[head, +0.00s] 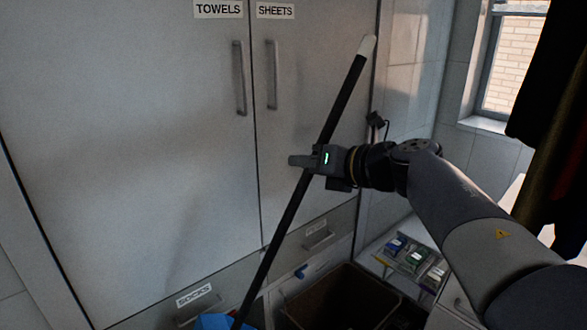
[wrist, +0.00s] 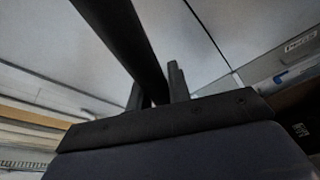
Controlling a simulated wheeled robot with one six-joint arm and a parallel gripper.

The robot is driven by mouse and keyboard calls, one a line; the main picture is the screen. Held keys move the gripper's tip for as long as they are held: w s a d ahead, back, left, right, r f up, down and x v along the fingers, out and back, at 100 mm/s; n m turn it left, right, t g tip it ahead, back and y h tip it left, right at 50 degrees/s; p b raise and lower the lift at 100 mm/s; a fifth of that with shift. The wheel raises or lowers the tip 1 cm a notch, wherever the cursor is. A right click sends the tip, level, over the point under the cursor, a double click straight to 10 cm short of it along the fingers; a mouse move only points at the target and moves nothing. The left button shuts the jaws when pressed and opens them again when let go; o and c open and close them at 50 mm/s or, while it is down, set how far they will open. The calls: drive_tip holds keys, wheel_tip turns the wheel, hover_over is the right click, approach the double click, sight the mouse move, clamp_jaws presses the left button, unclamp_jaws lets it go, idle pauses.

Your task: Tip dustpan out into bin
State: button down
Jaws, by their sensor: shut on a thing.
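The dustpan has a long black handle (head: 345,90) with a pale tip, slanting from upper right to lower left in the head view. A blue part (head: 212,321) at its lower end looks like the pan, mostly cut off by the bottom edge, so its contents are hidden. My gripper (head: 303,161) is shut on the handle about midway. In the wrist view the handle (wrist: 125,35) passes between the fingers (wrist: 157,92). An open brown bin (head: 343,297) stands below, to the right of the pan, its lower part out of frame.
Grey cupboard doors (head: 170,130), labelled TOWELS and SHEETS, stand behind the handle. Drawers lie below, one labelled SOCKS (head: 194,296). A shelf with several small packs (head: 415,257) is right of the bin. Dark cloth (head: 560,110) hangs at the far right near a window.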

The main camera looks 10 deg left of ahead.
drive_tip(key=w+d+f+m, duration=0.1)
drive_tip(key=w+d+f, duration=0.1)
drive_tip(key=w+d, duration=0.2)
drive_tip(key=w+d+f+m+y, duration=0.1)
drive_tip(key=w+d+f, duration=0.2)
drive_tip(key=d, duration=0.4)
drive_tip(key=shift+w+d, duration=0.2)
drive_tip(key=shift+w, duration=0.5)
idle(0.5)
drive_tip(key=shift+r, duration=0.15)
idle(0.7)
